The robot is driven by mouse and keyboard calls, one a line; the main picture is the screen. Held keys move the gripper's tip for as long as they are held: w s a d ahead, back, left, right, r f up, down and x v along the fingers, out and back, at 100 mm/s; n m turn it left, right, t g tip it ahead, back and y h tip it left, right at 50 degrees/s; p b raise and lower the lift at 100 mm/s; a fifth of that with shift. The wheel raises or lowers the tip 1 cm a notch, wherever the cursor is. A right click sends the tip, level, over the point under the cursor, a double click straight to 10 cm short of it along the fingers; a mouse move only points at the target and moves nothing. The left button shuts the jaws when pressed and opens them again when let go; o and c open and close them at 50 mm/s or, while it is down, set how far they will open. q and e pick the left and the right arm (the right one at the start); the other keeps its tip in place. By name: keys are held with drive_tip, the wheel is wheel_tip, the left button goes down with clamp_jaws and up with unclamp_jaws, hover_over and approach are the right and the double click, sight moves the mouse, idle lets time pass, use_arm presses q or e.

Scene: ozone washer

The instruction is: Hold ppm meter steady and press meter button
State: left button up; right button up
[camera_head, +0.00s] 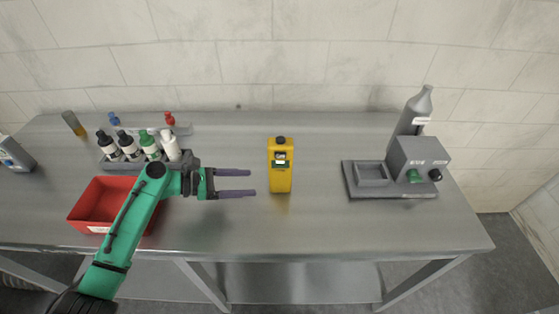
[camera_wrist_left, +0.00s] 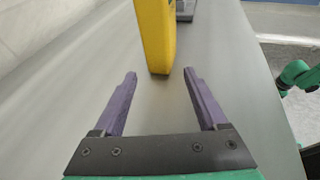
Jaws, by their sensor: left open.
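The yellow ppm meter (camera_head: 281,180) stands upright near the middle of the table, with a black knob on top and a small display on its front. A separate button is too small to make out. My left gripper (camera_head: 252,183) is open and empty, just left of the meter, its fingers pointing at it. In the left wrist view the meter (camera_wrist_left: 157,35) stands just beyond and roughly between the open fingertips (camera_wrist_left: 160,73), apart from them; its upper part is cut off. My right gripper is in neither view.
A red bin (camera_head: 85,206) and a rack of several bottles (camera_head: 130,163) stand at left, near my left arm. A grey device (camera_head: 418,160) with a tray and a grey bottle (camera_head: 412,108) stands at right. The table (camera_head: 320,215) is clear around the meter.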

sight(276, 182)
use_arm(q)
drive_tip(key=shift+w+f, duration=0.35)
drive_tip(key=shift+w, duration=0.3)
drive_tip(key=shift+s+d+r, duration=0.15)
drive_tip(key=shift+d, duration=0.1)
drive_tip(key=d+b, duration=0.1)
drive_tip(key=d, duration=0.1)
drive_tip(key=s+d+b, duration=0.1)
drive_tip(key=b, duration=0.1)
drive_tip(key=shift+d+f, duration=0.2)
drive_tip(key=shift+d, duration=0.15)
drive_tip(key=shift+w+d+f+b, duration=0.35)
drive_tip(key=shift+w+d+b, duration=0.15)
drive_tip(key=shift+d, duration=0.3)
drive_tip(key=x, duration=0.1)
drive_tip(key=p+x, duration=0.1)
drive_tip(key=x, duration=0.1)
drive_tip(key=shift+w+d+r, duration=0.1)
drive_tip(key=shift+w+d, duration=0.05)
drive_tip(key=shift+w, duration=0.2)
drive_tip(key=shift+s+d, duration=0.1)
drive_tip(key=shift+d, duration=0.05)
drive_tip(key=shift+c, duration=0.6)
clamp_jaws()
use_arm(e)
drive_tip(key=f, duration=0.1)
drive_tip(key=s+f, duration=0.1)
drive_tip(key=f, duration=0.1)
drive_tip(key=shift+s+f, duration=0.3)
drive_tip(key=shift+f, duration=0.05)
